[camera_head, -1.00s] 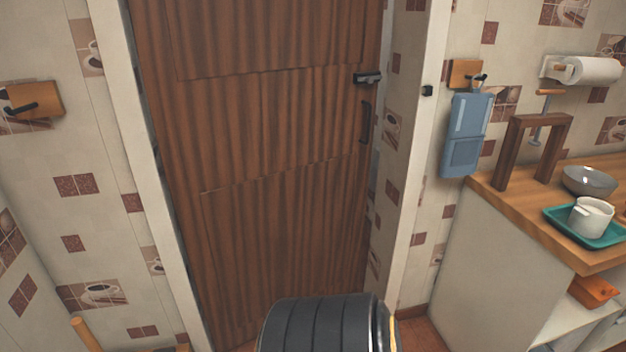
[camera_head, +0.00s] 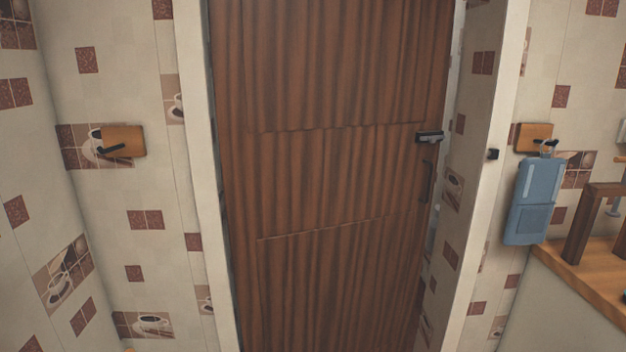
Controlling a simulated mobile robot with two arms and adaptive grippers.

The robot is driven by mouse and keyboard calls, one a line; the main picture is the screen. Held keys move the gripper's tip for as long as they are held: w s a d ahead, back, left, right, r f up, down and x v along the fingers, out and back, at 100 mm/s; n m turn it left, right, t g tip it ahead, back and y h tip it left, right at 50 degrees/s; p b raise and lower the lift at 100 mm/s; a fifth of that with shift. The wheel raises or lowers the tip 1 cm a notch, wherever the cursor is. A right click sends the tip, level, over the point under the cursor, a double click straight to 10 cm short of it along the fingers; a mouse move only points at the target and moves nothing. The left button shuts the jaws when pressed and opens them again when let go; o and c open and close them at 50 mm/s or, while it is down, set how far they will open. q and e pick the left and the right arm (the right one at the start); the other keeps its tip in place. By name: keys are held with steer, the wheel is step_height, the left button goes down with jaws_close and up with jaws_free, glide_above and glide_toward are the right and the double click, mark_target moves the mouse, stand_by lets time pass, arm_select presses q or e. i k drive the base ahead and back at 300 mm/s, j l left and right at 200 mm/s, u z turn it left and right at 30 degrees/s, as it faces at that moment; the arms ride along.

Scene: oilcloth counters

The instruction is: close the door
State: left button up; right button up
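The brown wooden door (camera_head: 335,185) stands in a white frame (camera_head: 474,180) in the middle of the head view. Its left edge is along the left jamb. Its right edge stands apart from the right jamb, and a tiled wall shows through the gap, so the door is ajar. A dark latch handle (camera_head: 429,137) and a vertical pull (camera_head: 428,182) sit near its right edge. The door's bottom is out of view. Neither of my grippers is in view.
A wooden hook block (camera_head: 123,141) is on the wall left of the door. A blue hanging item (camera_head: 535,200) hangs from another hook block (camera_head: 537,138) on the right. A wooden counter (camera_head: 590,275) with a wooden stand (camera_head: 592,222) juts in at the lower right.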

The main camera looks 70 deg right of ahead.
mark_target(323, 108)
steer(key=z, duration=2.45)
